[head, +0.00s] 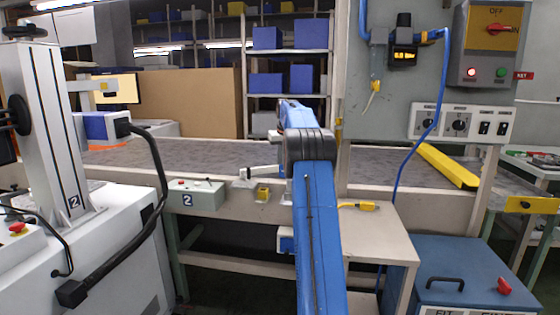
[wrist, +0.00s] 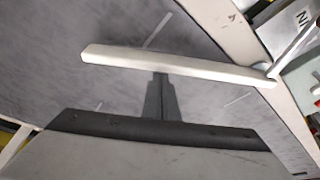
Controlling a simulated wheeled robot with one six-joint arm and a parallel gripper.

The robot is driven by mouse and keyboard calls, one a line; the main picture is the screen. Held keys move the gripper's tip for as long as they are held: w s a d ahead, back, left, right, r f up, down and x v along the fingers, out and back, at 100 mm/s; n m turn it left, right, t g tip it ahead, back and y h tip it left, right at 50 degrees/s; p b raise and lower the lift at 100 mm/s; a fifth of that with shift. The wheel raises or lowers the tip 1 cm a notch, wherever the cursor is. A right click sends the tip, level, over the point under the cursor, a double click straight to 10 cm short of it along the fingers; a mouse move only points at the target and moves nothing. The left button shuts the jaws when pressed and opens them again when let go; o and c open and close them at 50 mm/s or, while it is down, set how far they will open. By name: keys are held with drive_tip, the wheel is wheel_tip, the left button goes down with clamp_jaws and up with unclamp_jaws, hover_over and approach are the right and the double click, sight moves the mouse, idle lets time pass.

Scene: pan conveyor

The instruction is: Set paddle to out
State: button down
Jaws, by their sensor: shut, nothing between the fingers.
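The paddle, a pale flat bar (wrist: 180,66), lies across the grey belt (wrist: 60,85) in the wrist view. Its right end meets a pivot at the belt's edge, where a thin silver rod (wrist: 295,45) runs up and right past a plate with dark letters. My gripper (wrist: 159,77) is shut and empty, its dark fingertips just below the bar's middle in the picture; I cannot tell whether they touch it. In the head view a short pale bar (head: 262,171) shows at the belt's front edge, left of my arm, which hides my fingers.
A yellow bar (head: 448,166) lies slantwise at the belt's right. A control box marked 2 (head: 196,195) is on the front rail. A grey panel with an OFF switch (head: 493,30) stands behind right. A blue cabinet (head: 460,265) and a white machine (head: 80,260) flank the front.

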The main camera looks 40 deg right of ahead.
drive_tip(key=shift+s+a+m, duration=0.3)
drive_tip(key=shift+s+m, duration=0.2)
drive_tip(key=shift+s, duration=0.25)
drive_tip(key=s+a+m, duration=0.2)
drive_tip(key=s, duration=0.1)
drive_tip(key=s+a+m+g+h, duration=0.1)
drive_tip(key=s, duration=0.1)
drive_tip(key=shift+s+a+m, duration=0.1)
drive_tip(key=shift+s+m, duration=0.05)
drive_tip(key=shift+m, duration=0.25)
drive_tip(key=shift+s+a, duration=0.25)
drive_tip(key=shift+s, duration=0.05)
drive_tip(key=shift+s+a, duration=0.5)
drive_tip(key=shift+a+f, duration=0.1)
drive_tip(key=shift+f, duration=0.05)
drive_tip(key=shift+s, duration=0.1)
